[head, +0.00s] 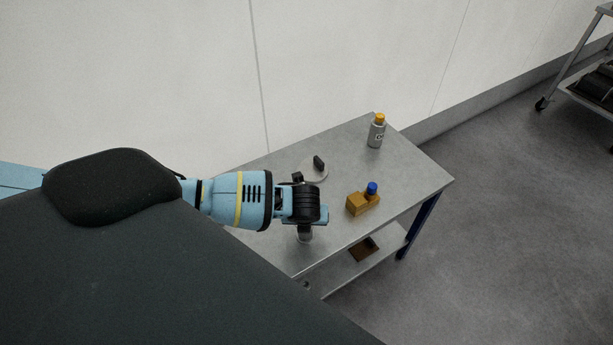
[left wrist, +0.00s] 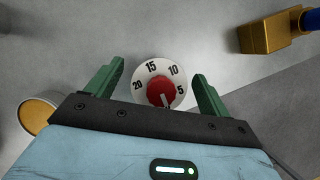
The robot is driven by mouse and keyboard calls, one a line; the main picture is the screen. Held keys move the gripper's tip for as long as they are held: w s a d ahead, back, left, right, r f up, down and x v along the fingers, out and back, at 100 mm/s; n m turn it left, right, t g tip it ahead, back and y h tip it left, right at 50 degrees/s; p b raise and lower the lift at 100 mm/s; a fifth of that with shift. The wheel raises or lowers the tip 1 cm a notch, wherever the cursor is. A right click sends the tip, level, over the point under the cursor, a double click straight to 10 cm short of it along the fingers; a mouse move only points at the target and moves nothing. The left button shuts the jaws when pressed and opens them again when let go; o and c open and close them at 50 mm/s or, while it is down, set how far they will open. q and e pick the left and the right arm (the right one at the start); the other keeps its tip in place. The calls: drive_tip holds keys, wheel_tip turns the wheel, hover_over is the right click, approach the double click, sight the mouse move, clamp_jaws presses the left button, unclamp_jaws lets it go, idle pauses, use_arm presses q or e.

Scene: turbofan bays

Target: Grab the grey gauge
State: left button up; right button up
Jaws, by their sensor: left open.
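The gauge shows in the left wrist view as a round dial (left wrist: 160,85) with a white numbered face, a red centre and a pointer. In the head view, a small grey cylinder (head: 305,236), likely its body, stands on the table under my left gripper (head: 306,220), which hides most of it. In the left wrist view the green fingers of my left gripper (left wrist: 157,85) are apart, one on each side of the dial. I see no clear contact. My right gripper is not in view.
The metal table (head: 405,180) also holds an orange block with a blue knob (head: 362,203), a grey bottle with a yellow cap (head: 377,131) and a pale disc with a black part (head: 314,170).

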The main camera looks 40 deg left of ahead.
use_arm(q)
drive_tip(key=shift+f, duration=0.3)
drive_tip(key=shift+w, duration=0.1)
drive_tip(key=shift+c, duration=0.3)
drive_tip(key=c, duration=1.2)
drive_tip(key=shift+r, duration=0.1)
drive_tip(key=shift+c, duration=0.2)
drive_tip(key=shift+r, duration=0.15)
